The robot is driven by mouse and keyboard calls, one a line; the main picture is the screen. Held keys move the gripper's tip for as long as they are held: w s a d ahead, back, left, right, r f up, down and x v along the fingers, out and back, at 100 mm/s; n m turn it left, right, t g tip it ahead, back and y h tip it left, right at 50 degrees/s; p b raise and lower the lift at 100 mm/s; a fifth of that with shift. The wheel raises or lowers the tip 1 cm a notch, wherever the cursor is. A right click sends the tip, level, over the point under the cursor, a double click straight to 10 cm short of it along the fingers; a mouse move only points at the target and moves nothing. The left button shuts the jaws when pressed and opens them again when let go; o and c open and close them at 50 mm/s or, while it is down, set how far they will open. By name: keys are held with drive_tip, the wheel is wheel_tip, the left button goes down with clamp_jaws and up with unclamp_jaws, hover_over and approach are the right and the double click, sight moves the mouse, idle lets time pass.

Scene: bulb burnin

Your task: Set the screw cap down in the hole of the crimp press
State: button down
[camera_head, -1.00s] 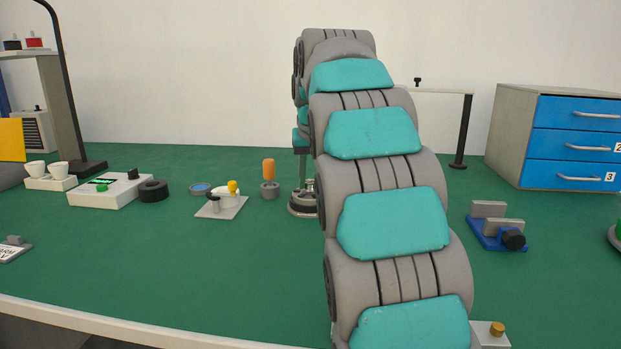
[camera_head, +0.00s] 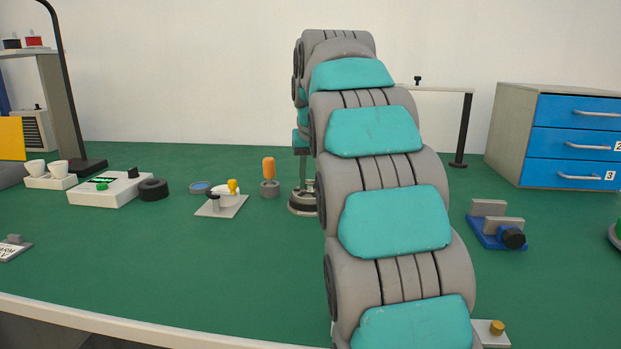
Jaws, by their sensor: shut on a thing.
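My gripper (camera_head: 302,172) is seen only in part, far back, left of my arm, below its last teal link. It points down and is shut. The screw cap it would be holding cannot be made out clearly; my arm and the distance hide the fingertips. A round grey base with a dark ring (camera_head: 301,206) stands right below the gripper, its right part hidden by my arm; it looks like the crimp press. Its hole cannot be seen, nor can I tell whether the gripper's load touches it.
Left of the base stand an orange-handled tool (camera_head: 268,172), a grey plate with a yellow knob (camera_head: 228,208), a black ring (camera_head: 153,190) and a white box (camera_head: 110,190). A blue vise (camera_head: 497,228) and a drawer cabinet (camera_head: 560,135) are at right.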

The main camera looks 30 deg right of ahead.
drive_tip(key=shift+f, duration=0.45)
idle(0.5)
drive_tip(key=shift+r, duration=0.3)
idle(0.5)
drive_tip(key=shift+f+p, duration=0.25)
drive_tip(key=shift+p, duration=0.05)
idle(2.5)
drive_tip(key=shift+r, duration=0.2)
idle(0.6)
drive_tip(key=c, duration=0.6)
unclamp_jaws()
drive_tip(key=shift+o, duration=0.2)
drive_tip(key=shift+r, duration=0.1)
drive_tip(key=d+v, duration=0.1)
drive_tip(key=v, duration=0.6)
drive_tip(key=shift+a+r, duration=0.3)
drive_tip(key=shift+a, duration=0.25)
